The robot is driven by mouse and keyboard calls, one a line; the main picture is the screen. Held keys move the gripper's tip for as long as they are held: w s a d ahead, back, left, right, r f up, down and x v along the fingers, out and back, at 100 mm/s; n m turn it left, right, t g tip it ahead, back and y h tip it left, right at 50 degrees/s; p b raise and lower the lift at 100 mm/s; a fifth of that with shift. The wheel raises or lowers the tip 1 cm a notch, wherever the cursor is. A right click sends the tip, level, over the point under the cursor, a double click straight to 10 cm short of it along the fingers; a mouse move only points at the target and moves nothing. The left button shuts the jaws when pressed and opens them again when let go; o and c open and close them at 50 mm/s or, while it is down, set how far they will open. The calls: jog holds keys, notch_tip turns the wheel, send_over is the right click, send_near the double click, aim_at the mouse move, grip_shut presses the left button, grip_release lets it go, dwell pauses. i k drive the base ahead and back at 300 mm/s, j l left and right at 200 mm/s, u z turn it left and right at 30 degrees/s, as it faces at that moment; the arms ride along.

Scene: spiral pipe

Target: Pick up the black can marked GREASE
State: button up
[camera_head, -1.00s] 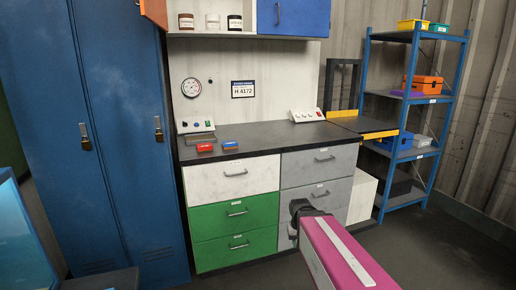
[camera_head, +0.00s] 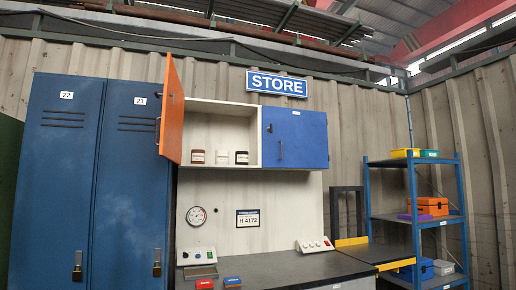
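Three small cans stand in a row on the floor of the open white wall cabinet (camera_head: 215,106). The rightmost is a black can (camera_head: 242,158) with a pale label. To its left are a whitish can (camera_head: 222,157) and a dark brown can (camera_head: 197,157). The label writing is too small to read, so I cannot confirm GREASE. My gripper is not in the now view.
The orange cabinet door (camera_head: 172,112) stands open at the left; the blue door (camera_head: 295,137) at the right is shut. Below is a dark worktop (camera_head: 280,268) with red and blue boxes and control boxes. Blue lockers (camera_head: 60,180) stand left, a shelf rack (camera_head: 416,190) right.

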aim_at(241, 157)
jog(key=i+l+u, duration=0.65)
jog(key=u, duration=0.15)
jog(key=i+l+u, duration=0.35)
jog(key=l, duration=0.15)
